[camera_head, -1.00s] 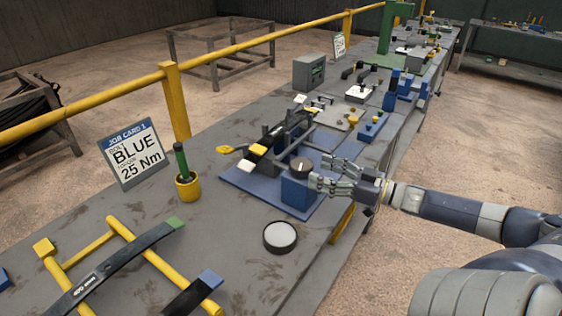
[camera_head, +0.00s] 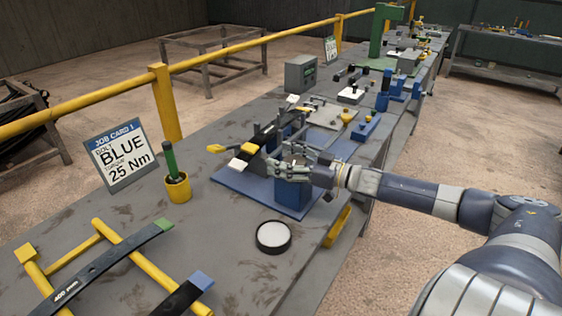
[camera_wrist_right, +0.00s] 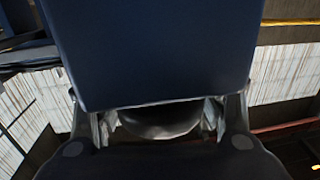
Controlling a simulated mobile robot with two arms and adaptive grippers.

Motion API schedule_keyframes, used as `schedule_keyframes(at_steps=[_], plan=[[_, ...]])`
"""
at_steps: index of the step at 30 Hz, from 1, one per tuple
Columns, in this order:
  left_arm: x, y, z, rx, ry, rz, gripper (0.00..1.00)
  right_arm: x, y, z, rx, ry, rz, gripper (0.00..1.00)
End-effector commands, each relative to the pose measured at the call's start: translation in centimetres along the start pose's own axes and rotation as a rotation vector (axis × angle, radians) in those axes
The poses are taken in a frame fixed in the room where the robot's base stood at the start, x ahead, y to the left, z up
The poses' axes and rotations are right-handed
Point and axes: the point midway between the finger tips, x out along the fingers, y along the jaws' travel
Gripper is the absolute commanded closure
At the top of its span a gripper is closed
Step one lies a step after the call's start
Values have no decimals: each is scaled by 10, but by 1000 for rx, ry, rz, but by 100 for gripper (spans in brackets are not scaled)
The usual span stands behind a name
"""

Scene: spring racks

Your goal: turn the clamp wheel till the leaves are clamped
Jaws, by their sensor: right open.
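The clamp fixture sits on a blue base plate (camera_head: 238,187) on the bench. Dark leaves (camera_head: 265,135) with yellow and white ends lie tilted in it. At its front is a blue block (camera_head: 293,198), which fills the upper part of the right wrist view (camera_wrist_right: 155,50). My right gripper (camera_head: 279,166) is open at the top of this block, its fingers covering the clamp wheel in the head view. In the right wrist view, a dark rounded part (camera_wrist_right: 160,124), seemingly the wheel, shows between the fingers; contact cannot be told. My left gripper is not in view.
A black round container with a pale top (camera_head: 273,236) stands in front of the fixture. A yellow cup (camera_head: 178,188) with a green-handled tool is at left, beside the job card (camera_head: 121,156). A yellow rack (camera_head: 136,257) holds leaves at front left. Other fixtures stand farther back.

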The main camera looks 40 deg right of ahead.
Motion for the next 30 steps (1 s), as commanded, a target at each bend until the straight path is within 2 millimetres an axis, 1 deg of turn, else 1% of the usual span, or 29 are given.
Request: schedule_keyframes(at_steps=[6, 16, 17, 18, 20, 21, 22, 30], plan=[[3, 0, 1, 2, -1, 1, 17, 8, 0, 0, 0, 1, 1, 35], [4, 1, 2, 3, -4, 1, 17, 9, 0, 0, 0, -1, 1, 35], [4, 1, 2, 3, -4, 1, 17, 9, 0, 0, 0, 0, 1, 40], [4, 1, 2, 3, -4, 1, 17, 9, 0, 0, 0, 0, 0, 49], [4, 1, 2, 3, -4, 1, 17, 9, 0, 0, 0, 0, 0, 63], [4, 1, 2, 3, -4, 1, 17, 9, 0, 0, 0, 0, 0, 72], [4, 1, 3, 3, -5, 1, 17, 9, 0, 0, 0, 0, 0, 73], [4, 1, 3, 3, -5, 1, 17, 9, 0, 0, 0, 0, 0, 75]])
